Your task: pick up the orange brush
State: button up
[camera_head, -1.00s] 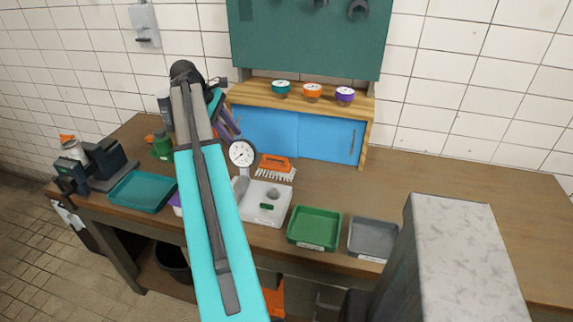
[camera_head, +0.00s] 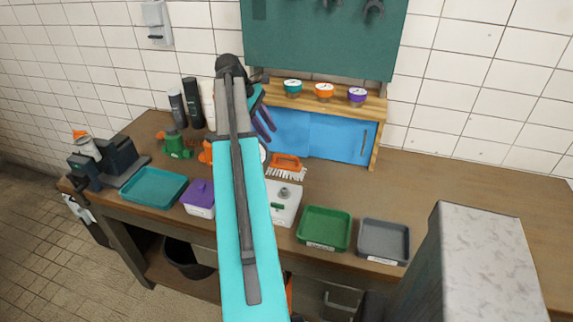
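The orange brush (camera_head: 286,164) lies on the wooden workbench (camera_head: 440,175), its pale bristles toward the front, just behind a white box (camera_head: 284,203) with a green mark. My cyan arm reaches up across the picture to the left of the brush. My gripper is not clearly in view; the dark far end of the arm and purple pieces near it are at the left of the blue cabinet. No contact with the brush shows.
A green tray (camera_head: 324,228) and a grey tray (camera_head: 384,241) stand at the front edge. A teal tray (camera_head: 153,187), a purple-lidded box (camera_head: 198,198) and a vise (camera_head: 108,162) are at left. A blue-doored cabinet (camera_head: 341,139) stands behind the brush. The bench's right side is clear.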

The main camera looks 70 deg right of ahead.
jog(key=p, duration=0.1)
send_over(284, 155)
jog(key=w+a, duration=0.1)
jog(key=w, duration=0.2)
jog(key=shift+s+a+f, duration=0.1)
jog(key=shift+s+f, duration=0.05)
jog(key=shift+f, duration=1.25)
jog(key=shift+s+f, duration=0.1)
jog(key=shift+f, duration=1.3)
jog(key=shift+s+f, duration=0.1)
jog(key=shift+p+x, duration=1.05)
jog(key=shift+x, duration=0.2)
jog(key=shift+p+x, duration=0.3)
jog(key=shift+x, duration=0.95)
jog(key=shift+c, duration=0.4)
grip_shut()
